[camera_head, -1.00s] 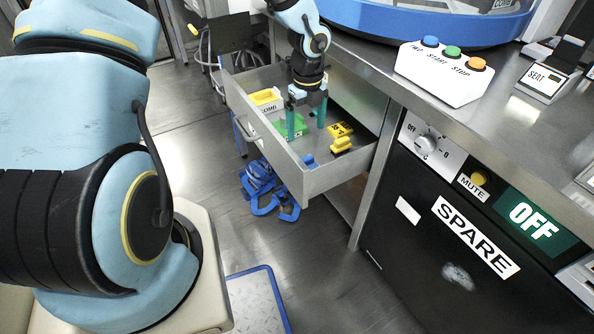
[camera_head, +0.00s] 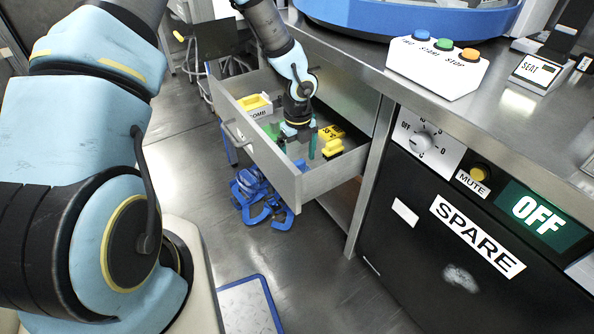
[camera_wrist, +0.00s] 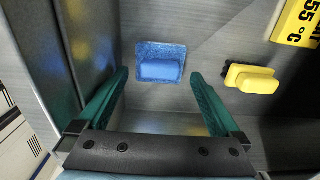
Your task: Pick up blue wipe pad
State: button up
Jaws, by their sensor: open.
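The blue wipe pad (camera_wrist: 160,65) lies on the floor of the open drawer (camera_head: 258,152), with a raised block on a wider, rough base. In the head view only a bit of it (camera_head: 300,165) shows behind the drawer's front wall. My gripper (camera_head: 301,150) is inside the drawer, pointing down. In the wrist view my gripper (camera_wrist: 160,78) is open, its two teal fingers spread wide. The pad appears between and just beyond the fingertips, with clear gaps on both sides. Nothing is held.
A yellow pad (camera_wrist: 252,79) lies to the right of the blue one. A yellow 55 °C item (camera_wrist: 297,22) is near it. A yellow box (camera_head: 257,103) and a green item (camera_head: 271,130) share the drawer. The drawer walls are close to my gripper.

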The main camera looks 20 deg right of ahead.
aim_at(298, 163)
notch_tip(298, 163, down, 3)
jog(key=shift+r, duration=0.2)
jog(key=shift+c, duration=0.2)
jog(key=c, duration=1)
jog(key=shift+c, duration=0.2)
jog(key=shift+r, duration=0.15)
notch_tip(298, 163, up, 18)
jog(key=p, duration=0.3)
